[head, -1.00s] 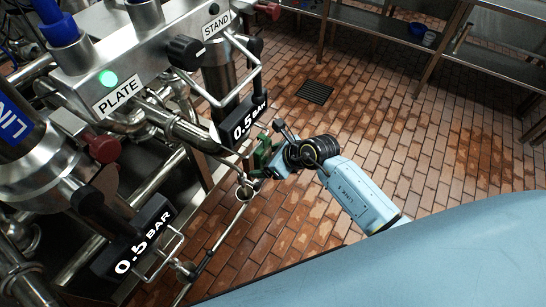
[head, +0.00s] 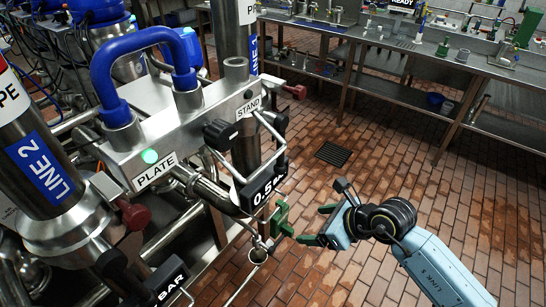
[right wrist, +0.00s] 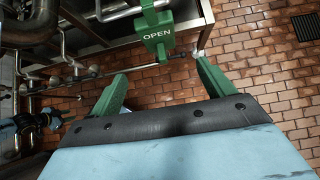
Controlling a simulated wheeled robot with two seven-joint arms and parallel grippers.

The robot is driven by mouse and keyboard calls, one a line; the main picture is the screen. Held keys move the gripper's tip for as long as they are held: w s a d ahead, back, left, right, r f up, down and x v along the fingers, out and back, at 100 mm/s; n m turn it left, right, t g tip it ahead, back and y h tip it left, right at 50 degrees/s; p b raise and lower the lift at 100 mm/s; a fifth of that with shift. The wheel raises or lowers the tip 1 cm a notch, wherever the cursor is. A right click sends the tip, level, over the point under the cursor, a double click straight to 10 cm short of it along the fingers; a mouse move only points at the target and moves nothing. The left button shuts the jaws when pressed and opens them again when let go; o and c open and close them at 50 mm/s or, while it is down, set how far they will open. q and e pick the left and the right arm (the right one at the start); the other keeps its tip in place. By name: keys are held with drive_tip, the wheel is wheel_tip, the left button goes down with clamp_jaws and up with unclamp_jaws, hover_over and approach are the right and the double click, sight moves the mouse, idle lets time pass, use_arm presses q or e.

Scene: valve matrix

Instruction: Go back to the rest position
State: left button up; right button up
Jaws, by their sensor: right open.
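My right gripper (head: 316,225) is open and empty in the head view, its green fingers pointing left. It is just right of a green valve handle (head: 282,215), with a gap between them. In the right wrist view the two green fingers (right wrist: 160,88) are spread wide, and the handle (right wrist: 157,32), marked OPEN, lies ahead of them and outside the jaws. A dark and blue wrist-like part at the left edge of the right wrist view looks like my left arm; its fingers are too small to read.
The valve manifold (head: 205,120) with a blue U-pipe (head: 140,45) and gauges fills the left. A steel bench (head: 385,45) runs along the back. The brick floor (head: 390,180) with a drain (head: 333,153) is open at the right.

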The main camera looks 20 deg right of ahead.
drive_tip(key=a+f+m+y, duration=0.4)
drive_tip(key=f+m, duration=0.3)
drive_tip(key=s+d+f+m+t+h+b, duration=0.1)
drive_tip(key=s+d+f+m+t+h, duration=0.2)
drive_tip(key=f+m, duration=0.7)
drive_tip(key=s+d+f+m+t+h+b, duration=0.1)
drive_tip(key=s+d+f+m+h, duration=0.25)
drive_tip(key=f+m, duration=0.65)
drive_tip(key=s+f+m+g+h, duration=0.1)
drive_tip(key=s+f+m+g, duration=0.2)
drive_tip(key=s, duration=0.7)
drive_tip(key=s+f+m+g+h, duration=0.1)
drive_tip(key=s+f+m+g, duration=0.2)
drive_tip(key=s+f+m, duration=0.3)
drive_tip(key=s+d+f+m+g+h+b, duration=0.1)
drive_tip(key=s+f+m+g, duration=0.3)
drive_tip(key=s+f, duration=0.4)
drive_tip(key=s+m, duration=0.1)
drive_tip(key=s, duration=0.4)
drive_tip(key=shift+s+f, duration=0.25)
drive_tip(key=shift+s, duration=0.1)
